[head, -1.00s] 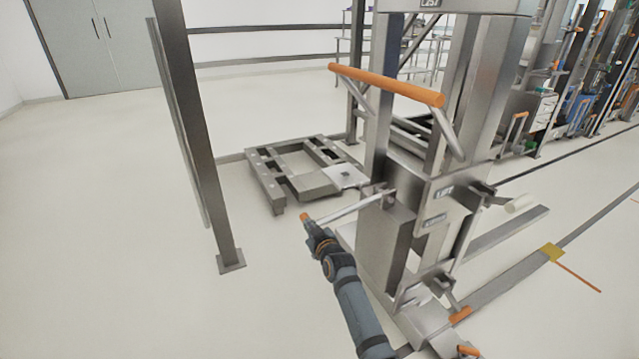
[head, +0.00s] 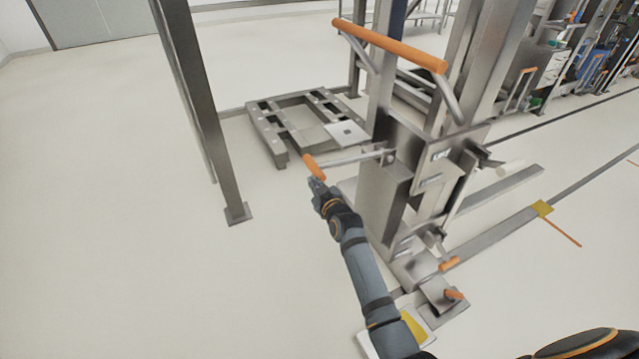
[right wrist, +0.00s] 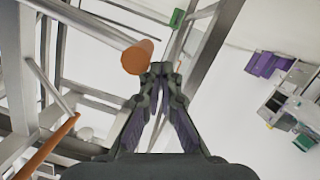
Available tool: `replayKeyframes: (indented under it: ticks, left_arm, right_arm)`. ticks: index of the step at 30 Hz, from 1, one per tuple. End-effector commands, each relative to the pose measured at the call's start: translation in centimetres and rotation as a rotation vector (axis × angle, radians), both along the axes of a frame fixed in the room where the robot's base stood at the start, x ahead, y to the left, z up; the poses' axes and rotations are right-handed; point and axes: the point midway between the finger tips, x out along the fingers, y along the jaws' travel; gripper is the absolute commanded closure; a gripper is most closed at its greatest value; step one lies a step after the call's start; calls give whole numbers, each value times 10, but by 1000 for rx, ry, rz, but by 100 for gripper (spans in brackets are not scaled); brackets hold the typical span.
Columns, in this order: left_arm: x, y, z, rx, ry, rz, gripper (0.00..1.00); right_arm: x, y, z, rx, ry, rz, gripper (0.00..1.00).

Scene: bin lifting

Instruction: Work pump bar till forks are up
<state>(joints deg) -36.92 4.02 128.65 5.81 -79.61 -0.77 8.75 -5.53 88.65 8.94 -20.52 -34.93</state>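The grey lifter (head: 395,190) stands right of centre in the head view. Its pump bar (head: 350,158) sticks out to the left, nearly level, and ends in an orange grip (head: 314,167). My right gripper (head: 317,185) is just below that grip. In the right wrist view, the fingertips (right wrist: 162,68) meet and look shut, with the orange grip end (right wrist: 137,57) beside them on the left, not between them. I cannot tell whether they touch it. The forks are not clearly visible behind the mast. My left gripper is not in view.
A fixed orange handle (head: 390,45) crosses the lifter above the pump bar. Orange-tipped pedals (head: 449,263) are low at its base. A dark post (head: 205,110) stands left, and a low grey frame (head: 285,145) lies behind. The floor at left is clear.

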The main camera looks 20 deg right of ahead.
Motion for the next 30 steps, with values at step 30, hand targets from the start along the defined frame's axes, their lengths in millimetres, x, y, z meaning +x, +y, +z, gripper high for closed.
replayKeyframes:
  ticks: [30]
  left_arm:
    - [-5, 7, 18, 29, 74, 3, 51]
  right_arm:
    - [-45, -5, 12, -1, -5, -1, 100]
